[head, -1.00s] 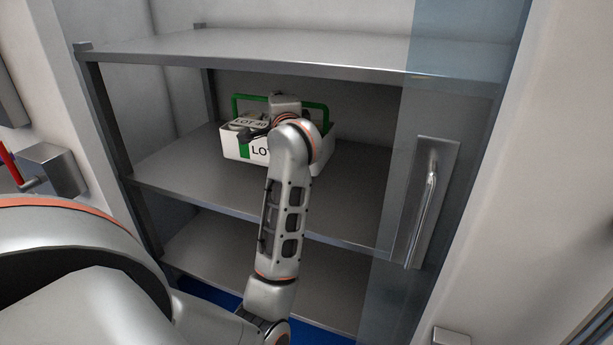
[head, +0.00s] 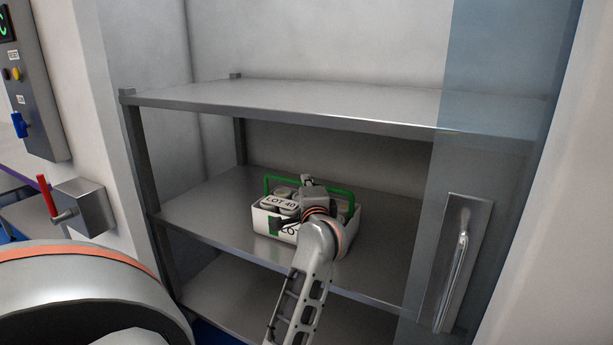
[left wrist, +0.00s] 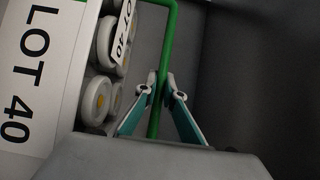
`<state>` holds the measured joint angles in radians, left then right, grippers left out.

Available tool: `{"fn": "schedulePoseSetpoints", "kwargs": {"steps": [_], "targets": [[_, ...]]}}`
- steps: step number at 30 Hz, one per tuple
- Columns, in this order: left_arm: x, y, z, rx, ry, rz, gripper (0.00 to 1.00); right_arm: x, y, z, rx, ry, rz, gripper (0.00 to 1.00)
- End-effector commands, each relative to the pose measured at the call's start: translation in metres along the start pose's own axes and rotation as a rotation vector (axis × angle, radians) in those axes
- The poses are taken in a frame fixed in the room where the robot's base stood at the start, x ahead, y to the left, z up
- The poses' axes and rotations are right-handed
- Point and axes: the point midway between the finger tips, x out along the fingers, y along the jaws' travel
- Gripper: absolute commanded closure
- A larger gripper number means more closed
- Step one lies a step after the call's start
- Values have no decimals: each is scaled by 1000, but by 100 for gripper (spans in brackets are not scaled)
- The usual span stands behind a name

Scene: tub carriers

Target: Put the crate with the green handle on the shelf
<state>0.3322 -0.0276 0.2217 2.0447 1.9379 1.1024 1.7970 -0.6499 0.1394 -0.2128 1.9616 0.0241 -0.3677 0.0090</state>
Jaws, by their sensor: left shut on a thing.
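The white crate (head: 262,219) has a green handle (head: 340,191) and holds several round pale tubs (left wrist: 95,100). A "LOT 40" label shows on its wall in the left wrist view (left wrist: 35,70). The crate is within the shelf unit, over the middle board (head: 205,212), and looks upright; I cannot tell whether its base touches the board. My left gripper (head: 308,184) is shut on the handle; in the left wrist view its fingertips (left wrist: 161,80) close on the green bar. My arm hides part of the crate's front right. My right gripper is not in view.
An upper board (head: 300,102) spans above the crate, and a lower board (head: 215,290) lies below. A clear panel with a metal handle (head: 463,255) covers the right side. A box with a red lever (head: 85,205) is on the left. The middle board is free left of the crate.

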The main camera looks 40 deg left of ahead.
Motion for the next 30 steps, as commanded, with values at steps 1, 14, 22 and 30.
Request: {"fn": "schedulePoseSetpoints", "kwargs": {"steps": [1,14,22,30], "targets": [[0,-4,0,-1,0,-14,100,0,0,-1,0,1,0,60],[0,-1,0,-2,-1,-15,100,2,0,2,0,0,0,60],[0,5,0,-2,0,-2,75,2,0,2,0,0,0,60],[0,2,0,-1,0,-2,75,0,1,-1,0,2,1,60]]}}
